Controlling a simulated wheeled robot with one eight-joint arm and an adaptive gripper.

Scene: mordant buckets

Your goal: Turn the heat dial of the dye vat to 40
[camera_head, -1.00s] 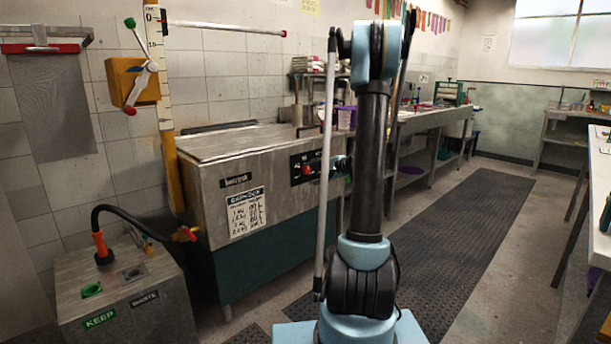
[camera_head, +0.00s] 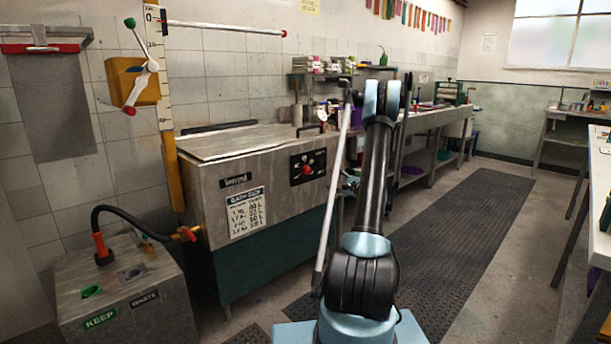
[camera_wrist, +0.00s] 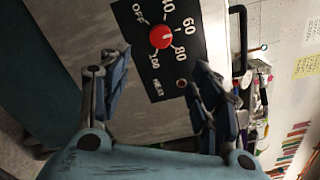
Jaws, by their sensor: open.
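The dye vat (camera_head: 262,185) is a steel tank with a teal lower body, standing left of my arm in the head view. Its red heat dial (camera_head: 307,170) sits on a black panel (camera_head: 296,178) on the front. In the wrist view the dial (camera_wrist: 160,37) is at the upper middle, and its white mark points right, between 60 and 80. OFF, 40, 60, 80 and 100 ring it. My gripper (camera_wrist: 162,85) is open and empty, its fingers apart and the dial beyond them, not between them. In the head view my gripper is hidden behind my arm.
A steel waste box (camera_head: 125,290) with a hose stands left of the vat. A yellow post with a crank (camera_head: 140,82) rises behind it. A long bench (camera_head: 430,122) runs along the wall. A dark floor mat (camera_head: 450,235) at right is clear.

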